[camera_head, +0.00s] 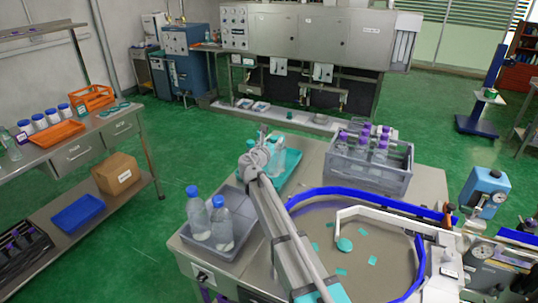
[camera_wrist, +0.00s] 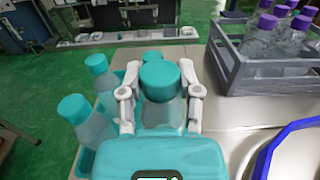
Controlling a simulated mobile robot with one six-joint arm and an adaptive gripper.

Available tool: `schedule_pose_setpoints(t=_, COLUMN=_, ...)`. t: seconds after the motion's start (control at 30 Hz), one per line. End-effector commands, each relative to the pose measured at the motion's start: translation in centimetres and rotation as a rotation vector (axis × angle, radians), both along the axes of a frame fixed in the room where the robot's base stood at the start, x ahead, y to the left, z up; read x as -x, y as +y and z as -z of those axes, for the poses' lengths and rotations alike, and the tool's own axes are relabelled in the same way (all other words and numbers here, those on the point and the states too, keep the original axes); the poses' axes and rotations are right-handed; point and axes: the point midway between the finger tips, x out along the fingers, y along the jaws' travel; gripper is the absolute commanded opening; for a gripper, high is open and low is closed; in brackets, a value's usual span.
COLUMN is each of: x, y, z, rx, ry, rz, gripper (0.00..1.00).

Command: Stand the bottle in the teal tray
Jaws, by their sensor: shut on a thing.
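A clear bottle with a teal cap (camera_wrist: 160,80) is between the two pale fingers of my gripper (camera_wrist: 160,93) in the wrist view, and they are shut on it. It looks upright; its base is hidden. The teal tray (camera_wrist: 86,160) lies to its left and behind, with several teal-capped bottles, including one at the front left (camera_wrist: 75,108) and one behind it (camera_wrist: 97,65). In the head view my gripper (camera_head: 258,160) is over the left part of the teal tray (camera_head: 290,172), partly hiding it. I cannot tell whether the held bottle touches the tray floor.
A grey crate (camera_head: 368,178) of purple-capped bottles stands right of the tray. A grey bin (camera_head: 207,245) with two blue-capped bottles is at the left table edge. A round feeder with a blue rim (camera_head: 345,192) fills the front right. Bare metal tabletop shows between the tray and the crate.

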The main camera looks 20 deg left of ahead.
Motion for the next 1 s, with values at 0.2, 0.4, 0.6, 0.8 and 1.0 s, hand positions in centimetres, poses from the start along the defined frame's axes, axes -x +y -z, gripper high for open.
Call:
schedule_pose_setpoints(t=0.2, x=-0.3, y=0.5, z=0.7, rx=0.001, ry=-0.001, rz=0.001, gripper=0.00)
schedule_pose_setpoints(t=0.4, x=-0.3, y=0.4, z=0.6, rx=0.001, ry=-0.001, rz=0.001, gripper=0.00)
schedule_pose_setpoints(t=0.6, x=-0.5, y=0.5, z=0.9, rx=0.001, ry=-0.001, rz=0.001, gripper=0.00)
schedule_pose_setpoints(t=0.8, x=-0.9, y=1.2, z=2.3, rx=0.000, ry=0.000, rz=0.002, gripper=0.00)
schedule_pose_setpoints(t=1.0, x=-0.8, y=1.0, z=3.9, rx=0.001, ry=-0.001, rz=0.002, gripper=0.00)
